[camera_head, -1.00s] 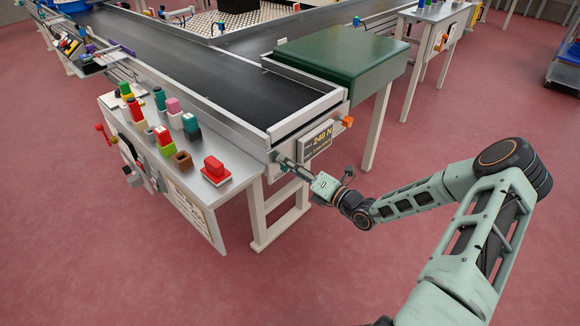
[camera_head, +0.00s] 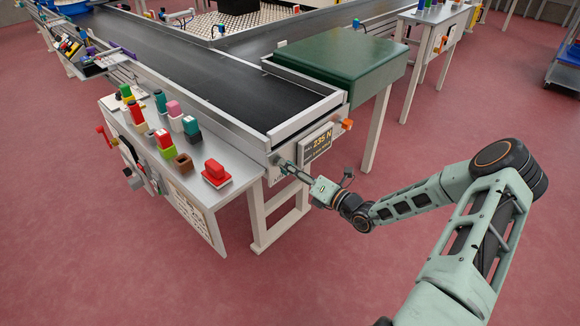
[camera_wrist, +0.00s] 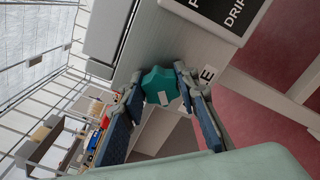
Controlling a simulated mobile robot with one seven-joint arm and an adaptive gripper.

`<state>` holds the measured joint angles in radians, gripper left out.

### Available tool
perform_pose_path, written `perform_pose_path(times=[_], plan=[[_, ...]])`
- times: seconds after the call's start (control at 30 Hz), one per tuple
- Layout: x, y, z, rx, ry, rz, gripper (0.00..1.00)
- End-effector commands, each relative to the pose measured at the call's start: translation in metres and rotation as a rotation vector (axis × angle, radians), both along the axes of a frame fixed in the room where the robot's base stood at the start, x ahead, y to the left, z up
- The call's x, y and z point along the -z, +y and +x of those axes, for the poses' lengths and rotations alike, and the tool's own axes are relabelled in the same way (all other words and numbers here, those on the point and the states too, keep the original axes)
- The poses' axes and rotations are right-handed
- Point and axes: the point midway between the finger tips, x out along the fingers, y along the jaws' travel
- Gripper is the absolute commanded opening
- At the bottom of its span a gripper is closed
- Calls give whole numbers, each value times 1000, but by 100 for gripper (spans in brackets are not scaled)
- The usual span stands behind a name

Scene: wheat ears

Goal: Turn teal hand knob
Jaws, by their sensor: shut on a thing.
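The teal hand knob (camera_wrist: 158,84) is a lobed knob with a small pale mark, on the grey end face of the conveyor (camera_wrist: 150,40) in the wrist view. My gripper (camera_wrist: 159,80) has one finger on each side of the knob and is shut on it. In the head view my gripper (camera_head: 281,162) reaches the conveyor's end panel, below and left of a display (camera_head: 318,141) that reads 235 N. There the knob is mostly hidden by the fingers.
An orange knob (camera_head: 347,124) sits right of the display. A green-topped unit (camera_head: 340,52) stands behind. The red floor is clear around my arm.

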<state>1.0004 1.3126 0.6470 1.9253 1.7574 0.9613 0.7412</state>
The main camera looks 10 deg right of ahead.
Motion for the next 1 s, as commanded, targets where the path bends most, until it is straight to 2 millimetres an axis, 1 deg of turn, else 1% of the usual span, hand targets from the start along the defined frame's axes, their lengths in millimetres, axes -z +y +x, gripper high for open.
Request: perform_pose_path(times=[0.17, 0.6, 0.8, 1.0], plan=[[-4, 1, 0, -1, -75, -104, 4], [-3, 2, -1, 0, -293, -403, 4], [-3, 2, -1, 0, -365, -502, 4], [-3, 3, -1, 0, -409, -561, 4]])
